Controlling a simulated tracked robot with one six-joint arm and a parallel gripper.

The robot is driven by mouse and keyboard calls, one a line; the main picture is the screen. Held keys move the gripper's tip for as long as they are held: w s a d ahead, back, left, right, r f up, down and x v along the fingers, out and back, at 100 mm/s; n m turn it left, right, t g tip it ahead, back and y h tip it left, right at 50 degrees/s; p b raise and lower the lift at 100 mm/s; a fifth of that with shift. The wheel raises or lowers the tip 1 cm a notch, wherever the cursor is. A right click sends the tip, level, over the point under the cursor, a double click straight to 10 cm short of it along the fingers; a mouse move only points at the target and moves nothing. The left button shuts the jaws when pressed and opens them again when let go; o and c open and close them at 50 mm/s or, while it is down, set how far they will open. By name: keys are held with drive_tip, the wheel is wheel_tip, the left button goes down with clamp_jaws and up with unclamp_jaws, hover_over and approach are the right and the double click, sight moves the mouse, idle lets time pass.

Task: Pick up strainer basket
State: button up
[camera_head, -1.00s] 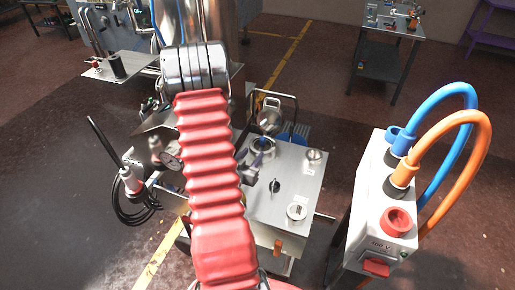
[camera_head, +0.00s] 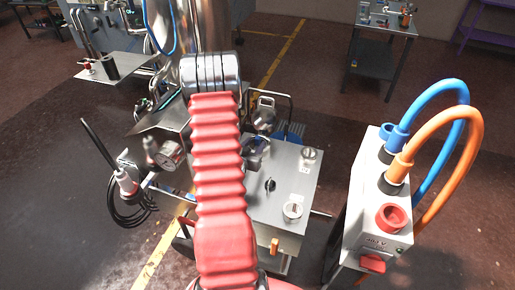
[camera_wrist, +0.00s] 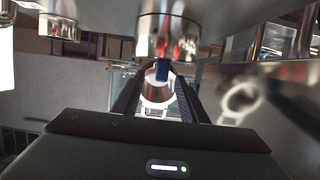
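A shiny metal cup-like piece with a raised loop handle (camera_head: 265,114), which may be the strainer basket, shows just right of my red arm, at the back of the steel-topped cart (camera_head: 283,207). My gripper is mostly hidden behind the arm in the head view. In the wrist view my gripper (camera_wrist: 160,78) has its two dark fingers apart. A shiny round metal piece (camera_wrist: 155,92) shows between them, with a small blue part above it. I cannot tell whether the fingers touch it or whether it is the basket.
A shiny metal cylinder (camera_wrist: 167,38) hangs close above the fingers in the wrist view. A pressure gauge (camera_head: 170,154) is left of my arm. A white box (camera_head: 372,215) with blue and orange cables stands right. Open floor lies beyond the cart.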

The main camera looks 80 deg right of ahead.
sight(256, 140)
idle(0.3)
drive_tip(key=shift+x, duration=2.6)
drive_tip(key=shift+w, duration=0.1)
drive_tip(key=shift+r, duration=0.1)
drive_tip(key=shift+c, duration=0.3)
clamp_jaws()
